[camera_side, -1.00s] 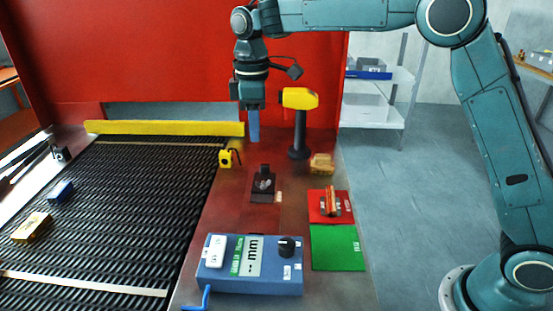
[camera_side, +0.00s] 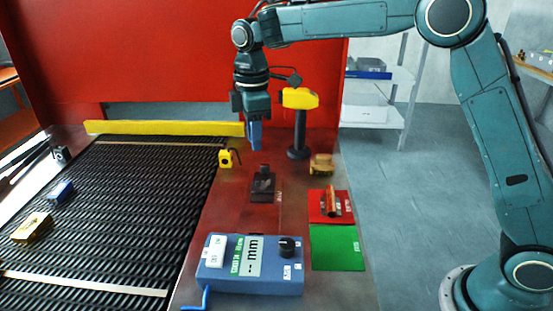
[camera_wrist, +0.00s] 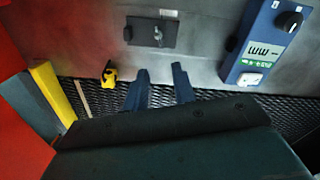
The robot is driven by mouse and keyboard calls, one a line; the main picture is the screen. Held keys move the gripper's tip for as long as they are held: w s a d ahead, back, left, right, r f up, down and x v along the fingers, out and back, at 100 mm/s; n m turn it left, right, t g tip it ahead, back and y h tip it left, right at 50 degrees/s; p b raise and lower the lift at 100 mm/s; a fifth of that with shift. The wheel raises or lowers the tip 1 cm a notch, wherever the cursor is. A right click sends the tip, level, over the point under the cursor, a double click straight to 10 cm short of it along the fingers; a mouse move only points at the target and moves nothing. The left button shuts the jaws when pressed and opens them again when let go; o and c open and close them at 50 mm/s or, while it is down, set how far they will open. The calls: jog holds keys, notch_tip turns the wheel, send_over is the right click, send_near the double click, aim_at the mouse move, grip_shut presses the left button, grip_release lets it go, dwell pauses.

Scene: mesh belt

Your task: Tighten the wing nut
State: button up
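The wing nut (camera_wrist: 157,35) is a small light piece on a dark block (camera_wrist: 138,33) at the top of the wrist view. In the side view the block (camera_side: 262,188) stands on the brown-red bench, right of the belt; the nut itself is hard to make out there. My gripper (camera_wrist: 161,76) shows two blue fingers with a clear gap between them, open and empty. In the side view my gripper (camera_side: 255,146) hangs above and behind the block, pointing down, apart from it.
A yellow-topped black post (camera_side: 299,125) stands right of my gripper. A small yellow device (camera_side: 226,158) sits by the belt edge (camera_side: 110,205). A blue gauge box (camera_side: 215,277), red mat (camera_side: 316,211) and green mat (camera_side: 337,248) lie nearer the camera.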

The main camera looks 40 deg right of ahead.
aim_at(257, 182)
notch_tip(257, 182, down, 12)
jog(key=shift+r, duration=0.15)
dwell(0.4)
jog(key=shift+c, duration=0.2)
grip_shut()
